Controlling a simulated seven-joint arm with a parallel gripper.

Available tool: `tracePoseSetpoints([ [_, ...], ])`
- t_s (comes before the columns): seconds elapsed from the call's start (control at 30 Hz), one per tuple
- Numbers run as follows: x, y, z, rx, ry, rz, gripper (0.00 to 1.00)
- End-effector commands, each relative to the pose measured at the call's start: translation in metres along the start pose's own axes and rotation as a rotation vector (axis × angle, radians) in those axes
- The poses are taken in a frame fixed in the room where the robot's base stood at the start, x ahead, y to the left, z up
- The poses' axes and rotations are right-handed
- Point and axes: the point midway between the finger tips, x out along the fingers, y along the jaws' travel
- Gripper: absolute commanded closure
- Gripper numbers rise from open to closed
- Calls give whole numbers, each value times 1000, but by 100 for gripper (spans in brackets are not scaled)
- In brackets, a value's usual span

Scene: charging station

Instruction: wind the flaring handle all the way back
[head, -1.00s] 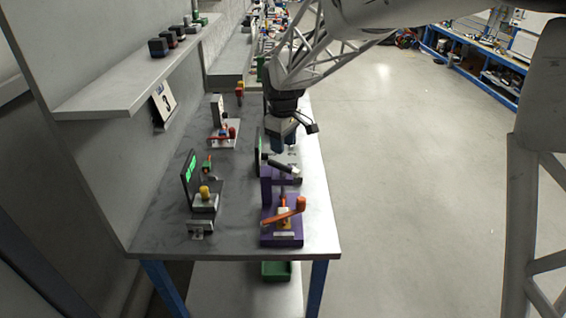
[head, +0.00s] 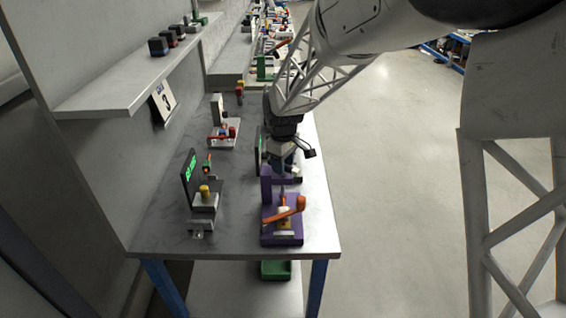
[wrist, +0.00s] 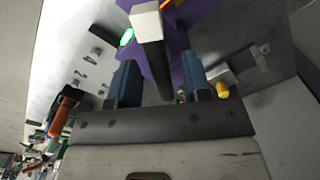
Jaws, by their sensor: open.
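A purple fixture (head: 268,228) stands near the front right of the bench, with an orange lever (head: 286,214) on its front. It also shows in the wrist view (wrist: 190,62). A dark bar-shaped handle with a pale end block (wrist: 152,55) crosses the gap between my fingers in the wrist view. I cannot tell for sure which part is the flaring handle. My gripper (head: 284,168) is open, pointing down at the back of the purple fixture. Its blue fingers (wrist: 160,75) stand apart on both sides of the dark handle. Whether they touch it is unclear.
Left of the purple fixture are a small screen with green text (head: 189,178) and a yellow-topped device (head: 204,199). A red-handled fixture (head: 223,134) stands farther back. A shelf (head: 130,95) runs along the left wall.

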Motion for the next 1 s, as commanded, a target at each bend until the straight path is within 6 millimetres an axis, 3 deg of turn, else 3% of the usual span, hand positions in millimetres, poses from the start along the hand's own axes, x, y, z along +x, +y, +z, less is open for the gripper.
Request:
tracePoseSetpoints([
  [0.13,0,0,0,0,0,0,58],
  [0.4,0,0,0,0,0,0,100],
  [1.0,-1,0,0,-130,0,0,100],
])
